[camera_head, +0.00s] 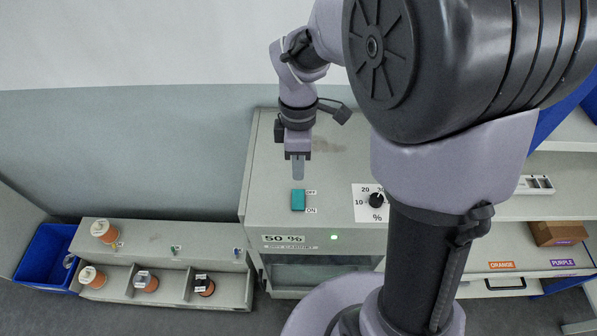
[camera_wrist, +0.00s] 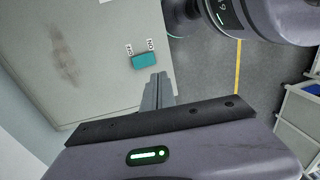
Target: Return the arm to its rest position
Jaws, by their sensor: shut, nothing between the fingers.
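My gripper (camera_head: 298,168) is shut and empty, pointing down above the top of the grey dry cabinet (camera_head: 265,190). Just below its fingertips in the head view is a teal rocker switch (camera_head: 298,200) with an OFF label behind and an ON label in front. In the wrist view the shut fingers (camera_wrist: 158,90) show near the teal switch (camera_wrist: 145,61), with a gap between them in the picture. My arm reaches out over the cabinet and is not folded in. A green light (camera_head: 334,237) glows on the cabinet front beside the "50 %" sign (camera_head: 284,238).
A percent dial (camera_head: 376,200) stands to the right of the switch. At lower left are a grey compartment rack (camera_head: 165,240) with several orange-based spools and a blue bin (camera_head: 45,258). At right are shelves with ORANGE (camera_head: 501,265) and PURPLE labels and a brown box (camera_head: 558,233).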

